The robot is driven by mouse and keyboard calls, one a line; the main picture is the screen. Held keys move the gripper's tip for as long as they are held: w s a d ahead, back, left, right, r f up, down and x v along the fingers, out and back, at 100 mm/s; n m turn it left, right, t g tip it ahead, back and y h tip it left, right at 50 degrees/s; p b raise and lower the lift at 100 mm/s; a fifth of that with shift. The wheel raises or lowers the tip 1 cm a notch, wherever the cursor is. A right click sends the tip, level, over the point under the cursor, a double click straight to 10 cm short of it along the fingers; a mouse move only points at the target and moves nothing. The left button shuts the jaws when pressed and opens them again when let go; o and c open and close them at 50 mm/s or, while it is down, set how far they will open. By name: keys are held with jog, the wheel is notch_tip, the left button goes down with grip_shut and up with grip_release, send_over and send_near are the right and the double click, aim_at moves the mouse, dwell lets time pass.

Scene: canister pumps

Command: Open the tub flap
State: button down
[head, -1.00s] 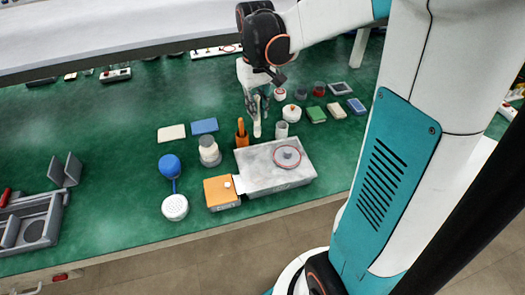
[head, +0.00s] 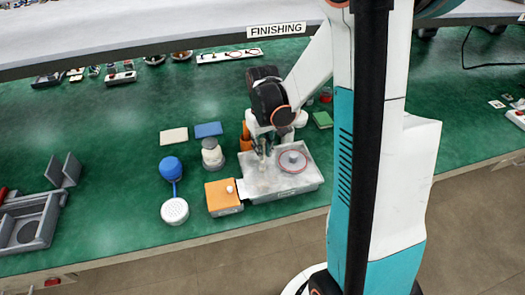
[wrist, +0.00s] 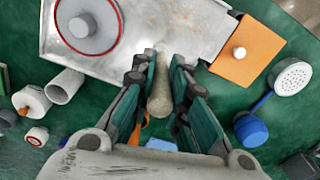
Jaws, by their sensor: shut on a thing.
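The tub (head: 260,184) is a grey metal box with a flat top, also in the wrist view (wrist: 180,25). A round grey knob inside a red ring (head: 293,161) sits on its right part. An orange flap-like panel (head: 216,202) with a white knob (head: 229,189) adjoins its left side; it lies flat and also shows in the wrist view (wrist: 260,65). My gripper (head: 263,150) is over the tub's back left part, apart from the orange panel. In the wrist view its fingers are shut on a beige rod (wrist: 160,95). Whether the rod touches the tub is unclear.
An orange holder (head: 245,141) and a white-topped grey jar (head: 212,155) stand behind the tub. A blue-handled white round head (head: 174,210) lies left of the orange panel. White and blue pads (head: 208,129) lie farther back.

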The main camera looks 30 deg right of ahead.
jog(key=shift+f, duration=0.3)
jog(key=shift+f, duration=0.15)
jog(key=c, duration=1.6)
grip_release()
